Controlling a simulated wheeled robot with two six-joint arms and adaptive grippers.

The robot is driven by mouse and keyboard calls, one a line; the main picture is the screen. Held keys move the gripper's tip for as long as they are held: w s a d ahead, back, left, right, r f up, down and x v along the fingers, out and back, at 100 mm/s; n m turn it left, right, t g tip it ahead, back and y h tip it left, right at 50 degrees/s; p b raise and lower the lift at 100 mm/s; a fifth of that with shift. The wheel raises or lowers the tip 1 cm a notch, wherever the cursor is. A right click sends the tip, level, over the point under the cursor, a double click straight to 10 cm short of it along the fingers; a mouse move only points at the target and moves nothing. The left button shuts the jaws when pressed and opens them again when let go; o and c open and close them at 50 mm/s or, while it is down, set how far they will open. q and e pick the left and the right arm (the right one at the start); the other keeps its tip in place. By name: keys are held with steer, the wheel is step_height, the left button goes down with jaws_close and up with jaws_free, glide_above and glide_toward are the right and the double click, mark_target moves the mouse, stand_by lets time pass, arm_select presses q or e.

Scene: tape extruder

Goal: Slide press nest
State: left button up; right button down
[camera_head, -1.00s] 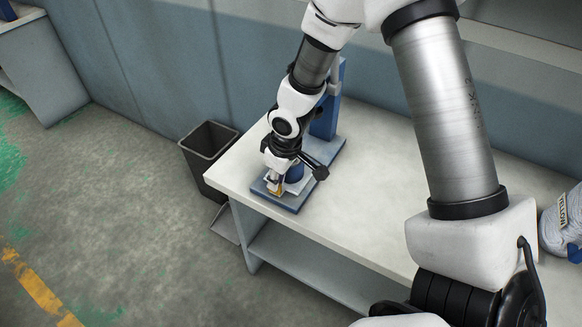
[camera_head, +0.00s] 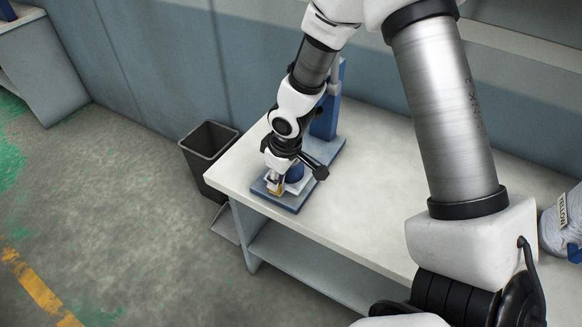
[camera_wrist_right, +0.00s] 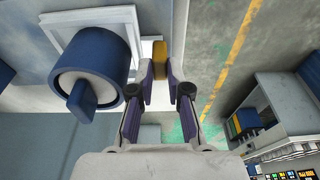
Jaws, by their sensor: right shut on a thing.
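The press stands on the white table, with a blue column (camera_head: 325,118) and a flat blue base (camera_head: 291,204). The nest is a pale square plate (camera_head: 299,186) low on the base, and its white frame also shows in the right wrist view (camera_wrist_right: 127,14). A blue cylinder (camera_wrist_right: 92,68) is above it, partly covering it. My right gripper (camera_head: 275,186) points down at the front of the press. It is shut on a yellow handle (camera_wrist_right: 160,58) beside the nest. The handle's join to the nest is hidden. My left gripper is not in view.
A dark bin (camera_head: 208,146) stands on the floor left of the table (camera_head: 378,165). The tabletop between press and bag is largely clear. In the wrist view, a shelf unit (camera_wrist_right: 275,105) stands off to the right.

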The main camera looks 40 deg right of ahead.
steer(key=shift+d, duration=0.15)
steer(key=shift+w+d+b, duration=0.3)
steer(key=shift+d+b, duration=0.05)
steer(key=shift+d, duration=0.25)
steer(key=shift+w+d+b, duration=0.25)
steer(key=shift+d+b, duration=0.1)
steer(key=shift+d, duration=0.25)
steer(key=shift+w+d, duration=0.3)
steer(key=shift+d, duration=0.35)
steer(key=shift+w+d, duration=0.25)
steer(key=shift+d, duration=0.35)
steer(key=shift+w+d+p, duration=0.3)
steer(key=shift+d+p, duration=0.05)
steer(key=shift+d, duration=0.3)
steer(key=shift+w+d+p, duration=0.25)
steer(key=shift+d+p, duration=0.1)
steer(key=shift+d, duration=0.3)
steer(key=shift+w+d+r+p, duration=0.1)
steer(key=shift+w+d+p, duration=0.25)
steer(key=shift+d+p, duration=0.35)
steer(key=shift+d, duration=0.15)
steer(key=shift+w+r, duration=0.1)
steer(key=shift+r, duration=0.05)
